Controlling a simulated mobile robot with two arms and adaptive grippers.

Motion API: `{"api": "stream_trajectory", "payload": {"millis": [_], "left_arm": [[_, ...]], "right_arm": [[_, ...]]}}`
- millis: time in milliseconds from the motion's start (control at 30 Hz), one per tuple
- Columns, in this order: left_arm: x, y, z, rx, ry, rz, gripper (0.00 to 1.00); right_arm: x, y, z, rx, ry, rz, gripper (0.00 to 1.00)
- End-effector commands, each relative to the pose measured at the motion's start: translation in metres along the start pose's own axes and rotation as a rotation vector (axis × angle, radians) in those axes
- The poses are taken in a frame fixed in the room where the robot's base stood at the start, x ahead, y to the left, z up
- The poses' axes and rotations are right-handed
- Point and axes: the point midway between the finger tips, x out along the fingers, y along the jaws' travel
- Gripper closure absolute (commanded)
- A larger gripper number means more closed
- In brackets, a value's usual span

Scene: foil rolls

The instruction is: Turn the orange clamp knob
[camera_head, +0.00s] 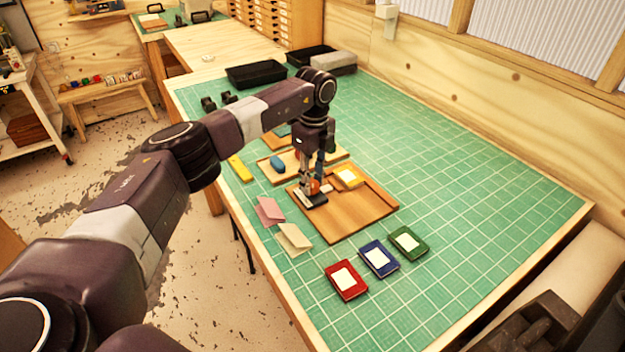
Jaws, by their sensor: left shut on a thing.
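The orange clamp knob (314,186) shows as a small orange patch between the fingers of my left gripper (312,188). The gripper points down and is shut on the knob. The knob sits at the left side of a brown wooden board (352,217) with raised edges. A small grey and white piece (314,200) lies just below the knob, and I cannot tell its exact shape. The fingers hide part of the knob, so its turn angle cannot be seen.
Red (346,280), blue (379,258) and green (409,243) pads lie in front. Pink (268,211) and cream (294,239) papers lie at the left edge. The green mat is clear at the right.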

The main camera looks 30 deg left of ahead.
Motion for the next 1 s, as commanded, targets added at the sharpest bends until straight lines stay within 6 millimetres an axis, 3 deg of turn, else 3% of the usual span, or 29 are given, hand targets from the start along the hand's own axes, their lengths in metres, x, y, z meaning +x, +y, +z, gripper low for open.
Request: {"api": "stream_trajectory", "payload": {"millis": [300, 333, 467, 767, 867, 1000], "left_arm": [[-0.003, -0.002, 0.002, -0.004, -0.003, -0.008, 0.97], [-0.003, -0.002, 0.002, -0.004, -0.002, -0.008, 0.70], [-0.003, -0.001, 0.001, -0.003, -0.002, -0.006, 0.56], [-0.003, -0.001, 0.001, -0.001, -0.001, -0.003, 0.56], [-0.010, -0.001, 0.001, -0.001, -0.001, -0.003, 0.56], [-0.035, -0.001, 0.001, -0.002, -0.002, -0.006, 0.56]], "right_arm": [[0.000, 0.000, 0.000, 0.000, 0.000, 0.000, 0.60], [0.000, 0.000, 0.000, 0.000, 0.000, 0.000, 0.60], [0.000, 0.000, 0.000, 0.000, 0.000, 0.000, 0.60], [0.000, 0.001, 0.001, 0.000, -0.002, 0.001, 0.60], [0.000, 0.001, 0.001, 0.000, -0.001, 0.000, 0.60], [0.000, 0.000, 0.001, 0.000, -0.001, 0.000, 0.60]]}}
